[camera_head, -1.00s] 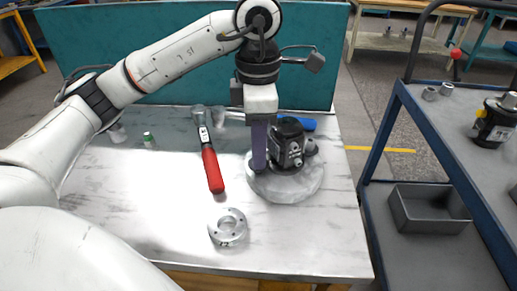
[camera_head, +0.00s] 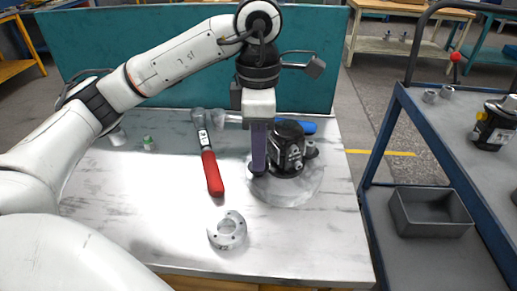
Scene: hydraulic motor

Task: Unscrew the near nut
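The black hydraulic motor (camera_head: 289,148) stands on a round pale disc (camera_head: 300,190) on the marble-topped table. My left gripper (camera_head: 258,170) points straight down at the motor's left side. Its fingertips are at the motor's base flange, where the near nut would be; the nut itself is hidden or too small to make out. The fingers show edge-on, so their opening cannot be seen. My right gripper is out of view.
A blue-handled tool (camera_head: 305,127) lies behind the motor. A blue cart (camera_head: 440,125) at the right carries another motor (camera_head: 494,124) and a grey bin (camera_head: 430,212).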

